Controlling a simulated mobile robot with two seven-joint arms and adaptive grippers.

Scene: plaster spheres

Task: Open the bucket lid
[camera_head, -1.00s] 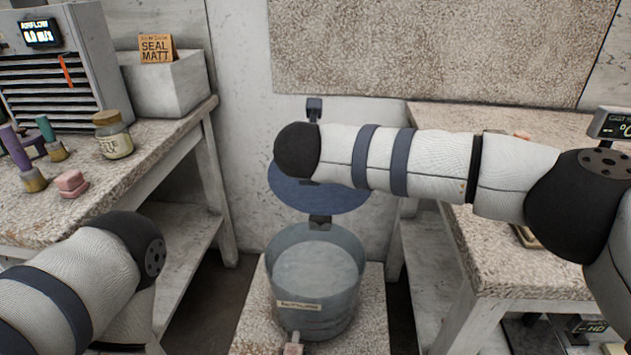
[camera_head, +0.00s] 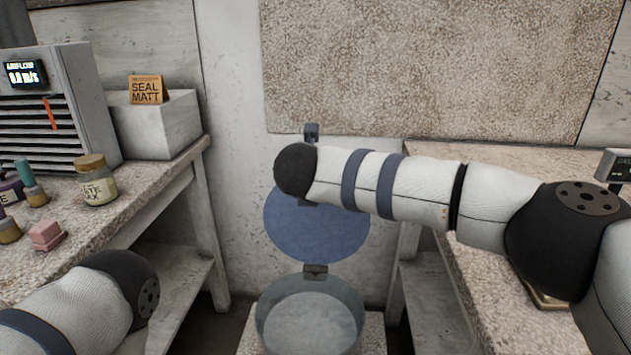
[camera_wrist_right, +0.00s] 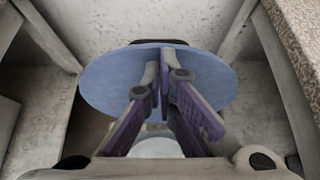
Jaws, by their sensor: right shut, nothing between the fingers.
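The grey bucket (camera_head: 263,325) stands low in the middle of the head view, with its top open and its inside showing. Its round blue lid (camera_head: 318,232) stands raised behind the bucket above a dark hinge (camera_head: 315,271). My right arm crosses in front of the lid's upper part and hides it. In the right wrist view, my right gripper (camera_wrist_right: 159,65) is shut and empty, its fingers overlapping the lid (camera_wrist_right: 108,85). Whether they touch the lid I cannot tell. My left arm shows at lower left in the head view, but its gripper is out of sight.
A stone-topped bench on the left (camera_head: 130,205) holds a labelled jar (camera_head: 97,185), a pink block (camera_head: 46,236), small tools and a white box (camera_head: 158,125). Another bench (camera_head: 480,255) stands on the right. A wall is close behind the lid.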

